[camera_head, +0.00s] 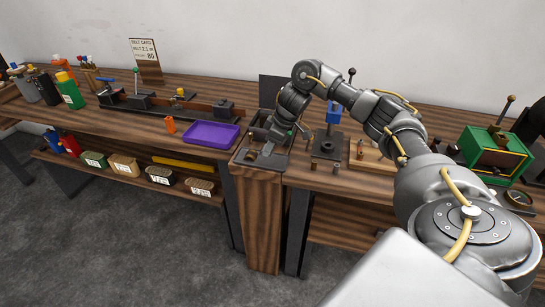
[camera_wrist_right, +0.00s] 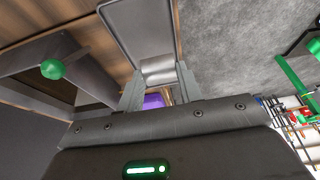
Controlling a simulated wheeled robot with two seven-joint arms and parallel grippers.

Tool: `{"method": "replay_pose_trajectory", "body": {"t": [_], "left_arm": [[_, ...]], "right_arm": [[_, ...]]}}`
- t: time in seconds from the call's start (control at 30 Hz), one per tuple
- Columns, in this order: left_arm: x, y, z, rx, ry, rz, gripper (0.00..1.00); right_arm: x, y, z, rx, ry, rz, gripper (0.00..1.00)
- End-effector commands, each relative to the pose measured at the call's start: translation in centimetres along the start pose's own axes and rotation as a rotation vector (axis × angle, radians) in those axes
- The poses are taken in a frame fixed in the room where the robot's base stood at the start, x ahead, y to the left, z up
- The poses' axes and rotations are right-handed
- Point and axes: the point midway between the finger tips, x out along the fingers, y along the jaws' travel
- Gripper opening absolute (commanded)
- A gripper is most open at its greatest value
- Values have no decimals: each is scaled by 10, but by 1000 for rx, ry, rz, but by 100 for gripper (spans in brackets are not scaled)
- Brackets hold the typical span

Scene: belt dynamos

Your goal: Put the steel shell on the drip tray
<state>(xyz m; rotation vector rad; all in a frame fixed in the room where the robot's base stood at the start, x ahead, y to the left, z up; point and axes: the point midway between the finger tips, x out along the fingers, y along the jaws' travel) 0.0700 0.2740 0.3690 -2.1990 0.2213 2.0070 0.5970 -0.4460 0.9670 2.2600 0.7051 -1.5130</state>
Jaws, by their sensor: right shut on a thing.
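My right gripper (camera_head: 269,146) is low over the dark metal fixture at the bench corner. In the head view the shell is too small and too covered by the gripper to make out clearly. A shallow purple tray (camera_head: 210,134), which looks like the drip tray, lies empty on the bench to the left of the gripper. A bit of purple shows between the fingers in the wrist view. My left gripper is not in view.
The dark metal fixture (camera_head: 249,157) has a green ball knob (camera_wrist_right: 52,69) close to the gripper. An orange cup (camera_head: 170,125) stands left of the tray. A long rail assembly (camera_head: 160,103) lies behind it. A blue-topped press (camera_head: 331,128) and green machine (camera_head: 492,152) stand right.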

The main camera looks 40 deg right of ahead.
Motion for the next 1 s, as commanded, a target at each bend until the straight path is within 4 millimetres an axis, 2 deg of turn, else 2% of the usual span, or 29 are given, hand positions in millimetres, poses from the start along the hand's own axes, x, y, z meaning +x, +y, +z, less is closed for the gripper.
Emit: {"method": "replay_pose_trajectory", "body": {"t": [0.27,0.37,0.6,1.0], "left_arm": [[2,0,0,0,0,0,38],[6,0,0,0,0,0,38],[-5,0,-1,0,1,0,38],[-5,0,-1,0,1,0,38]], "right_arm": [[7,7,6,-1,2,0,7],[15,12,13,3,0,-1,7],[39,13,23,-1,0,0,7],[44,13,25,-1,1,-1,7]]}}
